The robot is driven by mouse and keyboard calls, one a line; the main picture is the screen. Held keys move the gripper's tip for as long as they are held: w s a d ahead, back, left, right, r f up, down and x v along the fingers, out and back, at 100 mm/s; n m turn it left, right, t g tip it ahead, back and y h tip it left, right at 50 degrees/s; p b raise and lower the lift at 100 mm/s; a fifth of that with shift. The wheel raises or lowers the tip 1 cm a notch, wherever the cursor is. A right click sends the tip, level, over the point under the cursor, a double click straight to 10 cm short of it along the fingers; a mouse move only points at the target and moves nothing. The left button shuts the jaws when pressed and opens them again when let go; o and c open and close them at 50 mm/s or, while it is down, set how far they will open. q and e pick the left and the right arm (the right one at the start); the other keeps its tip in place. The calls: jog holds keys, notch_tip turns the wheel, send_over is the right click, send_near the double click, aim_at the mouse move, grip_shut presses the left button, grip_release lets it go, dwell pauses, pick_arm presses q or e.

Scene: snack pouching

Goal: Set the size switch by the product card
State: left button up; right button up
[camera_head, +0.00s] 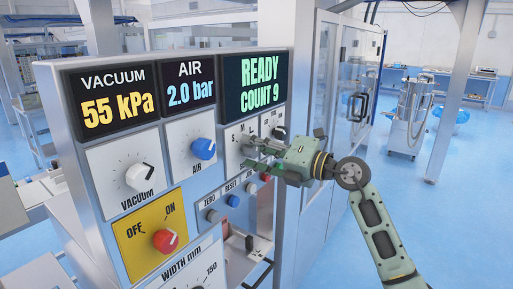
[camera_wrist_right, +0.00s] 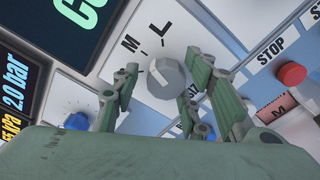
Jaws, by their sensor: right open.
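The size switch is a grey faceted knob (camera_wrist_right: 168,76) on a white plate, with M and L printed above it in the right wrist view. I cannot tell for sure which letter it points at. In the head view its plate (camera_head: 232,153) shows, partly hidden by my right gripper (camera_head: 258,153). The product card, pinkish with an M (camera_wrist_right: 281,107), is partly hidden at the right of the wrist view. My left gripper is not in view.
The panel also holds a blue air knob (camera_head: 203,149), a white vacuum knob (camera_head: 141,173), a red on/off knob (camera_head: 165,240) and small reset buttons (camera_head: 233,201). A red stop button (camera_wrist_right: 292,75) is near the right finger. The display (camera_head: 258,83) reads READY, COUNT 9.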

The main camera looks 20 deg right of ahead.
jog(key=shift+d, duration=0.1)
jog(key=c, duration=1)
jog(key=shift+n+b, duration=0.7)
jog(key=shift+n, duration=0.5)
jog(key=shift+r+n, duration=0.15)
jog(key=shift+n, duration=0.15)
